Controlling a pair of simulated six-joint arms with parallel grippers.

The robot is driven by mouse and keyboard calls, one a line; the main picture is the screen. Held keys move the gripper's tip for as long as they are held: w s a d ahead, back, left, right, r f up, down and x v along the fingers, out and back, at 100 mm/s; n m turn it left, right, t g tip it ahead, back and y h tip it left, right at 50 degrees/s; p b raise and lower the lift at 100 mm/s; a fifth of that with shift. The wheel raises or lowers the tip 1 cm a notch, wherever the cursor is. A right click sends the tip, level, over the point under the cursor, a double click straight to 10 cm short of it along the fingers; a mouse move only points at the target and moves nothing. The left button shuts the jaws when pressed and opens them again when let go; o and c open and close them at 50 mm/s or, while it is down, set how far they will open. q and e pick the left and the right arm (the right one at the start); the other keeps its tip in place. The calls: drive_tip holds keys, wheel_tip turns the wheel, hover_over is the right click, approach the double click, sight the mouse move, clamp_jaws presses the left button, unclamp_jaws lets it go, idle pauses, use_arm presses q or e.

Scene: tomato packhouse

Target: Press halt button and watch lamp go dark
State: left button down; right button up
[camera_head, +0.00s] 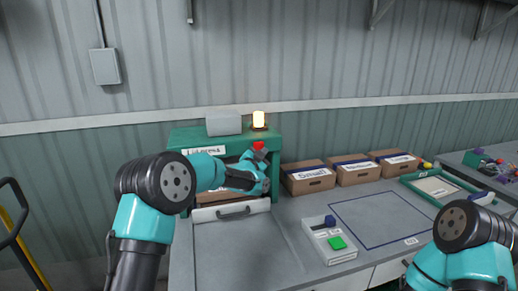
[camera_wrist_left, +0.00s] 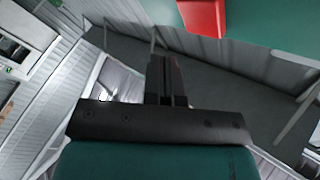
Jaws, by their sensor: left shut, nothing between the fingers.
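The lamp (camera_head: 259,119) glows warm yellow on top of the green cabinet (camera_head: 190,137). A red button (camera_head: 259,146), which looks like the halt button, shows at the cabinet's front just below the lamp. It also shows in the left wrist view as a red block (camera_wrist_left: 203,15) at the top edge, partly cut off. My left gripper (camera_head: 259,162) is in front of the cabinet, just below the button. In the left wrist view its fingers (camera_wrist_left: 167,75) are shut and empty, with the red block up and right of them. I cannot tell the depth gap. My right gripper is not in view.
A drawer or case with a dark handle (camera_head: 234,211) sits below the cabinet. Labelled cardboard boxes (camera_head: 308,180) line the back of the bench. A white device (camera_head: 322,247) with a green pad stands mid-bench. The outlined area (camera_head: 385,220) is clear.

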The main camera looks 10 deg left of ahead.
sight(264, 145)
use_arm(q)
drive_tip(key=shift+w+a, duration=0.3)
drive_tip(key=shift+w, duration=0.35)
drive_tip(key=shift+w+a, duration=0.25)
drive_tip(key=shift+w, duration=0.35)
drive_tip(key=shift+w, duration=0.1)
idle(1.1)
drive_tip(key=shift+w+a, duration=0.15)
drive_tip(key=shift+w, duration=0.1)
drive_tip(key=shift+w+a, duration=0.2)
drive_tip(key=shift+w, duration=0.3)
idle(0.9)
drive_tip(key=shift+s, duration=0.15)
drive_tip(key=shift+s+d, duration=0.35)
drive_tip(key=shift+s, duration=0.4)
drive_tip(key=shift+s+d, duration=0.35)
drive_tip(key=shift+s, duration=0.4)
drive_tip(key=shift+s+d, duration=0.35)
drive_tip(key=shift+s, duration=0.4)
drive_tip(key=shift+s+d, duration=0.35)
drive_tip(key=shift+s, duration=0.4)
